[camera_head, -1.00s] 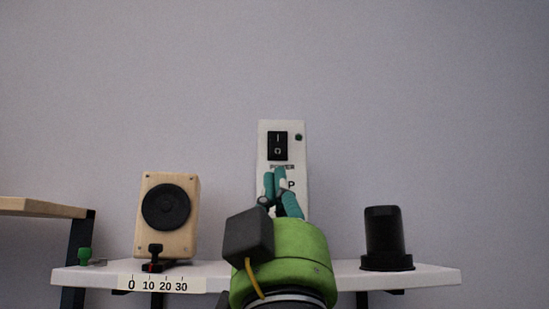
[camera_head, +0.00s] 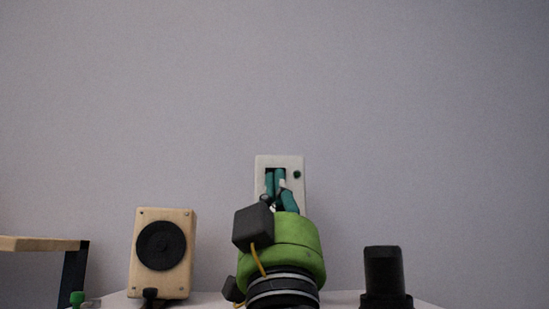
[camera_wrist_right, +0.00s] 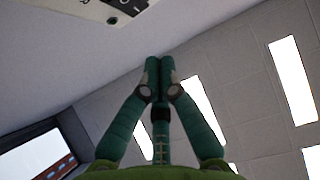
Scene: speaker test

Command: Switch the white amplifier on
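The white amplifier (camera_head: 286,160) stands upright against the wall in the head view. A small dark green lamp (camera_head: 297,174) sits at the right of its face. My right gripper (camera_head: 275,172) is in front of the amplifier, its teal fingertips over the black switch (camera_head: 267,171). The fingers hide most of the switch, so its position and any contact cannot be told. In the wrist view the right gripper's fingertips (camera_wrist_right: 159,63) are together with nothing between them. My left gripper is not in view.
A wooden speaker (camera_head: 185,218) with a black cone stands left on the white shelf (camera_head: 340,298). A green knob (camera_head: 77,299) is at the lower left. The wall above is bare.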

